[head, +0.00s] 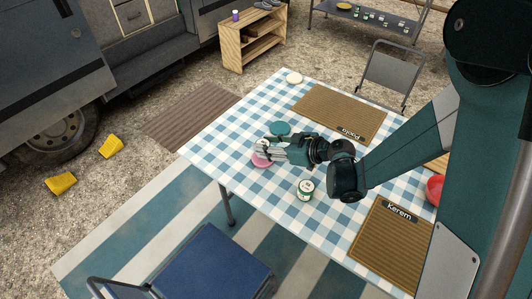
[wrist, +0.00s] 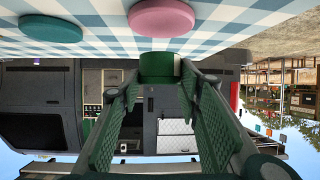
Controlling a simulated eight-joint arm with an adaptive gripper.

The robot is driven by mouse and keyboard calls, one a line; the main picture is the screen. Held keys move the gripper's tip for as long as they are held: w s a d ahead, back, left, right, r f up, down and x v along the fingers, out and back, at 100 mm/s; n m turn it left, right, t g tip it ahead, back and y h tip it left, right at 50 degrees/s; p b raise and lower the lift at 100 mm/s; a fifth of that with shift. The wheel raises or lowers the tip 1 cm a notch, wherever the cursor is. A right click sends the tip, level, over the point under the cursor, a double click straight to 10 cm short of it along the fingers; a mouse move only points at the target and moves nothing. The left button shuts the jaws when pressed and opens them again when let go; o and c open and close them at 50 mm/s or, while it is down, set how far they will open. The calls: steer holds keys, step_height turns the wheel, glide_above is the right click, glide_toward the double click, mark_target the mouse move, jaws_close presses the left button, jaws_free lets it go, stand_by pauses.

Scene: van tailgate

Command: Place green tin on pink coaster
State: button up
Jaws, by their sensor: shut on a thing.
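The pink coaster (head: 260,162) lies on the checked table, at the tips of my gripper (head: 266,152). It also shows at the top of the wrist view (wrist: 161,17), which looks upside down. My gripper (wrist: 158,80) is shut on the green tin (wrist: 160,66), which sits between its fingertips. In the head view the held tin is mostly hidden by the fingers, close to the pink coaster. I cannot tell whether it touches the coaster. A teal coaster (head: 279,128) lies just behind; it shows at upper left in the wrist view (wrist: 50,27).
A tin with a green and white label (head: 305,190) stands on the table in front of my gripper. Brown placemats (head: 340,112) (head: 390,245), a red bowl (head: 435,189) and a white round item (head: 294,78) are on the table. The table's left part is clear.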

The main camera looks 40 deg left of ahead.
stand_by(0.3)
steer(key=shift+f+b, duration=0.6)
steer(key=shift+f, duration=1.25)
steer(key=shift+f, duration=0.1)
steer(key=o, duration=0.9)
steer(key=p+v, duration=0.2)
steer(key=v, duration=1)
steer(key=shift+p, duration=0.35)
